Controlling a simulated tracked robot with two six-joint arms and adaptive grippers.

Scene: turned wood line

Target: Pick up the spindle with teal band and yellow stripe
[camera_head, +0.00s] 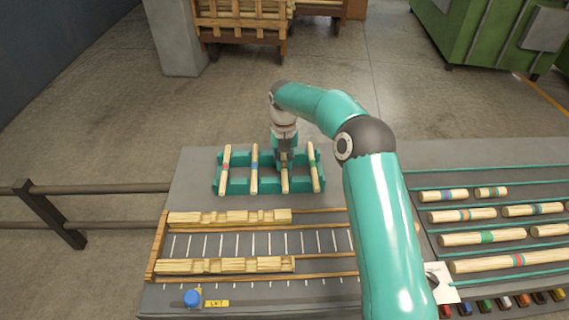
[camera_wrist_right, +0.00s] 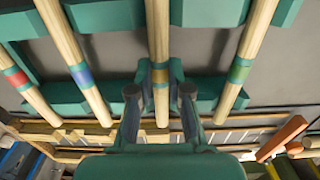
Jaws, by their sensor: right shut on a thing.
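The spindle with teal band and yellow stripe (camera_wrist_right: 159,30) is the third from the left of the spindles in the teal rack (camera_head: 240,186). In the head view its near end (camera_head: 285,186) shows below my right gripper (camera_head: 284,163). In the wrist view my right gripper (camera_wrist_right: 160,92) has one finger on each side of it at the band, and the jaws are shut on it. The spindle still lies across the rack's bars, and I cannot tell if it is lifted. My left gripper is not in view.
Neighbouring spindles have red (camera_wrist_right: 17,80), blue (camera_wrist_right: 81,75) and green (camera_wrist_right: 238,73) bands, with small gaps beside my fingers. More banded spindles (camera_head: 487,237) lie on the right table.

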